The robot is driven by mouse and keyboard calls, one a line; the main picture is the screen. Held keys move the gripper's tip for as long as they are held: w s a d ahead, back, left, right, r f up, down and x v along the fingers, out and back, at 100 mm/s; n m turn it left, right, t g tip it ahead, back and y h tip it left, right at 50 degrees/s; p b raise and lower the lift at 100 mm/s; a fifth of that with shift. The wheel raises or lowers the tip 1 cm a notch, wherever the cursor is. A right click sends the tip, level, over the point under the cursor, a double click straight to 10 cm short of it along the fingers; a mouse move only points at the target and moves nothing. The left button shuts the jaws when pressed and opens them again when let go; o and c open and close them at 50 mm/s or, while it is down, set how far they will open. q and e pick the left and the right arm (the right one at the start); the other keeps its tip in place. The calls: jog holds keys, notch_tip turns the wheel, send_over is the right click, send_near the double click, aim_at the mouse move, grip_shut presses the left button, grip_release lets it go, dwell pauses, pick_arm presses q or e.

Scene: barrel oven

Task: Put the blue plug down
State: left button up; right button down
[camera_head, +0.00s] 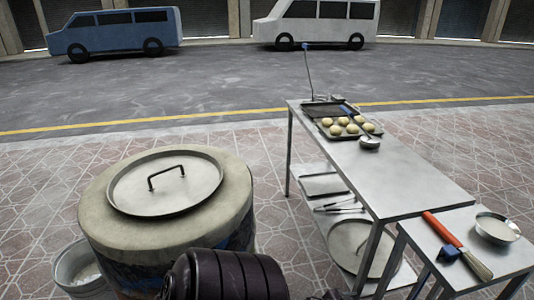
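A small dark-blue block, which looks like the blue plug (449,254), rests on the small metal side table (408,227) at the lower right. It lies just left of a brush or scraper with a red handle (442,229). No gripper is seen at the plug. A black ribbed part of my own arm fills the bottom middle of the head view. No gripper fingers can be made out.
A barrel oven (240,195) with a round handled lid (135,190) stands at left, a bucket (68,262) beside it. A long metal table (400,180) holds a tray of dough balls (325,132). A metal bowl (497,229) sits right of the red handle.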

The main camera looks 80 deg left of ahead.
pick_arm(q)
jog(key=s+d+f+g, duration=0.4)
jog(key=s+d+f, duration=0.2)
jog(key=s+f, duration=0.6)
jog(key=s+d+f+m+g+h, duration=0.1)
jog(key=s+d+f+g, duration=0.3)
jog(key=s+d+f, duration=0.3)
jog(key=s+f, duration=0.5)
jog(key=f, duration=0.1)
jog(key=shift+s+f+m+g, duration=0.15)
jog(key=shift+f+m+g, duration=0.15)
jog(key=shift+f+g, duration=0.1)
jog(key=shift+o, duration=0.8)
jog(key=s+d+f+m+g+h, duration=0.1)
jog(key=s+d+f+g, duration=0.1)
jog(key=s+d, duration=0.4)
jog(key=s+f, duration=0.1)
jog(key=s, duration=0.2)
jog(key=shift+s+d+f+g, duration=0.25)
jog(key=shift+d+f+g, duration=0.05)
jog(key=shift+d+g, duration=0.1)
